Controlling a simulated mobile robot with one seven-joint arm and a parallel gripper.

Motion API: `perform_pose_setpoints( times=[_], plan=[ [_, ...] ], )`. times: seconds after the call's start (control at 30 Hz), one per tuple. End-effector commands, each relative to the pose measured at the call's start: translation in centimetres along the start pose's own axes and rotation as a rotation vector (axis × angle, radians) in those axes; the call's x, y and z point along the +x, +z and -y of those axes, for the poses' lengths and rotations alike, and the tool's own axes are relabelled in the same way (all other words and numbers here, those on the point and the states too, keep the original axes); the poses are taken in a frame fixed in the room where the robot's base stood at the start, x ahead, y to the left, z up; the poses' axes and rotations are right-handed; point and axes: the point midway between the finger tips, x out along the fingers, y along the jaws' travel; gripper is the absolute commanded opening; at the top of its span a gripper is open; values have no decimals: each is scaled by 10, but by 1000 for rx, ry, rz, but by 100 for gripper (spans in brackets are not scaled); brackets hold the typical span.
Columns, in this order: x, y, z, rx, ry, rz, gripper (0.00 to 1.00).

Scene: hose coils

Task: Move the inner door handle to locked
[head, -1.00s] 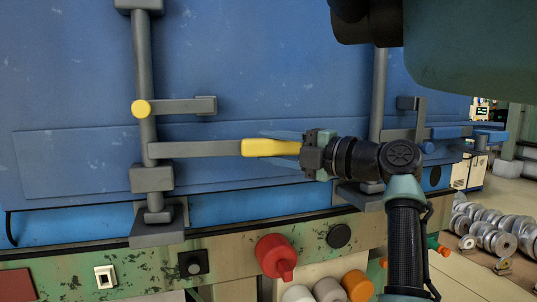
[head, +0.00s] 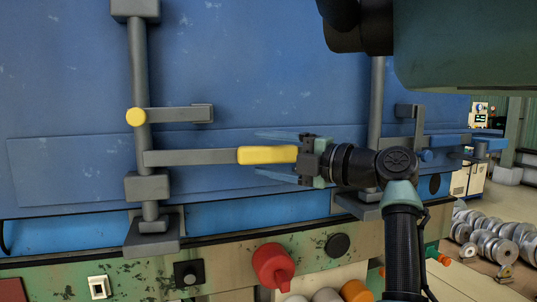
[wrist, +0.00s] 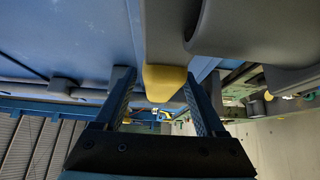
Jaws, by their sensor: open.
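The inner handle is a grey lever (head: 190,157) with a yellow grip (head: 266,155), running level to the right from the left upright rod in the head view. My gripper (head: 262,156) is open around the yellow grip's right end, one finger above it and one below. In the wrist view the yellow grip (wrist: 165,80) lies between the two spread fingers, with a gap on both sides. I cannot tell whether the palm touches its end.
A second upright rod (head: 377,110) and a blue-gripped handle (head: 480,143) are to the right. A red knob (head: 272,266) sticks out below.

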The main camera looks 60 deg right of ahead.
Motion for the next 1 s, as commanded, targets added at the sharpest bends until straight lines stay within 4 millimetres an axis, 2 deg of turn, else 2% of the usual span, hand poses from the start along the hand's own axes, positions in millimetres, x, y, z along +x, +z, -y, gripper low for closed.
perform_pose_setpoints(
  times=[0.13, 0.23, 0.5, 0.7, 0.83, 1.0],
  plan=[
    [-6, 0, 1, 0, 0, 0, 72],
    [-19, 1, 3, 0, 1, 2, 72],
    [-80, 1, 3, -2, 2, 5, 72],
    [-114, 0, 1, -1, 1, 2, 72],
    [-126, 0, 1, 0, 0, 2, 72],
    [-130, 0, 0, 0, 0, 0, 72]
  ],
)
